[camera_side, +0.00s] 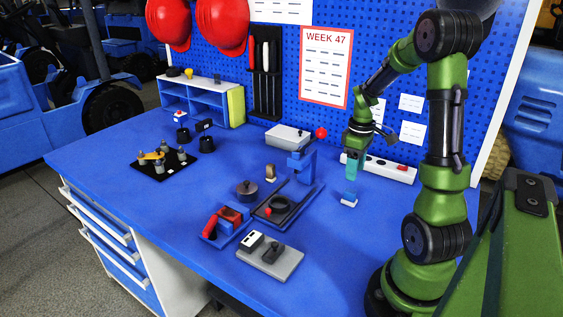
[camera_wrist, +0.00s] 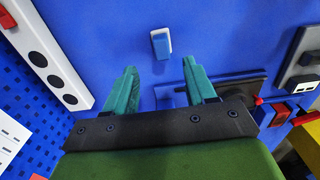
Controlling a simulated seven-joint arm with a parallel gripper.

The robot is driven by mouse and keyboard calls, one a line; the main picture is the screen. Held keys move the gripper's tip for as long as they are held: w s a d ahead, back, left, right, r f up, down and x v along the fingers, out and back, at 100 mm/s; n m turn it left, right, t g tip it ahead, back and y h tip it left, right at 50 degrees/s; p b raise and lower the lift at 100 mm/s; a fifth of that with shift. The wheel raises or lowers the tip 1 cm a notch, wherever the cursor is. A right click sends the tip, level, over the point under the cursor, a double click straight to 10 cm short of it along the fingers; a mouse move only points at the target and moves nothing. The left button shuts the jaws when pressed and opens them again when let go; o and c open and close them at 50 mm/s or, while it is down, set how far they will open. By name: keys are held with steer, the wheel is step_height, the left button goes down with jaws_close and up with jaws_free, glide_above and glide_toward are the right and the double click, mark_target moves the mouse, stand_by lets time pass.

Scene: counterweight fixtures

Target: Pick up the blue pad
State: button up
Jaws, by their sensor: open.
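The blue pad (camera_side: 349,199) is a small block with a blue top and a white lower part. It lies on the blue bench top, to the right of the black-based fixture. In the wrist view the pad (camera_wrist: 160,44) lies beyond the fingertips, near the top middle, and nothing touches it. My gripper (camera_side: 351,174) has teal fingers and hangs above the bench, a little above and behind the pad in the side view. In the wrist view my gripper (camera_wrist: 160,75) is open, with a clear gap and nothing between the fingers.
A fixture with a black base (camera_side: 284,203) and blue upright stands left of the pad. A white power strip (camera_side: 378,168) lies behind my gripper. A grey plate with a switch (camera_side: 270,257) is at the front. The bench around the pad is clear.

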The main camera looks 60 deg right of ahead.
mark_target(351, 191)
step_height(351, 191, down, 9)
steer(key=shift+w+a+r, duration=0.1)
steer(key=shift+w+r, duration=0.05)
jaws_close()
stand_by(0.5)
step_height(351, 191, up, 10)
steer(key=shift+r, duration=0.1)
stand_by(0.4)
